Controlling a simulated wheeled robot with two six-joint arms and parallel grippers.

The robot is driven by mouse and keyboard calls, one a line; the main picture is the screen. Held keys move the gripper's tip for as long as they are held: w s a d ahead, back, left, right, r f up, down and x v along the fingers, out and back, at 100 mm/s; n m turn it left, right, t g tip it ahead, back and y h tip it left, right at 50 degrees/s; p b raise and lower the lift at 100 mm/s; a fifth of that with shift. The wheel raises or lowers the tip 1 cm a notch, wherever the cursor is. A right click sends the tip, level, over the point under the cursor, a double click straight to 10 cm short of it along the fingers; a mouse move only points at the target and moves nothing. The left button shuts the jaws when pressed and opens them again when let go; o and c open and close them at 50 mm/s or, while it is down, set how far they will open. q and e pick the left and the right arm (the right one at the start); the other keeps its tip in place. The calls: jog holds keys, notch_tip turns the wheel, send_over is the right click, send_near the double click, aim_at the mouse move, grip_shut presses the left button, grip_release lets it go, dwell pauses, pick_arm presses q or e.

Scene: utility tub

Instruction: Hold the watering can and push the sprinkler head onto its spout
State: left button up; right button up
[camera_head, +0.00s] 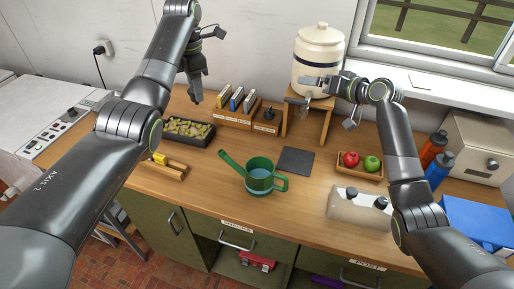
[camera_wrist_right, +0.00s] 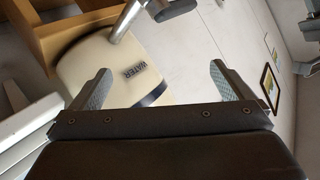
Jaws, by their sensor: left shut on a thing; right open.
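The green watering can (camera_head: 259,178) stands upright on the wooden counter. Its spout points up and left, its handle right; nothing shows on the spout tip. My left gripper (camera_head: 197,98) is above the back of the counter, left of the can and apart from it. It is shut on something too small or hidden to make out. My right gripper (camera_head: 322,98) is open by the front of the cream crock; its open fingers also show in the right wrist view (camera_wrist_right: 161,82). A dark knobbed piece (camera_head: 269,113) sits on a labelled wooden block; I cannot tell whether it is the sprinkler head.
The cream crock (camera_head: 319,50) with a tap stands on a wooden stand (camera_head: 324,115). The counter in front of the can is clear.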

jog(key=w+a+r+m+t, duration=0.2)
jog(key=a+r+m+t, duration=0.35)
jog(key=a+r, duration=1.2)
jog(key=m+g+h, duration=0.9)
jog(key=m+g, duration=0.7)
jog(key=m, duration=0.5)
send_over(257, 175)
jog(key=w, duration=0.5)
jog(key=f, duration=3.1)
jog(key=shift+s+a, duration=0.2)
jog(key=shift+s, duration=0.05)
jog(key=shift+s+d+f+m, duration=0.1)
jog(key=shift+s+f+m, duration=0.2)
jog(key=shift+s+m, duration=0.1)
notch_tip(257, 175, down, 12)
jog(key=shift+r, duration=0.15)
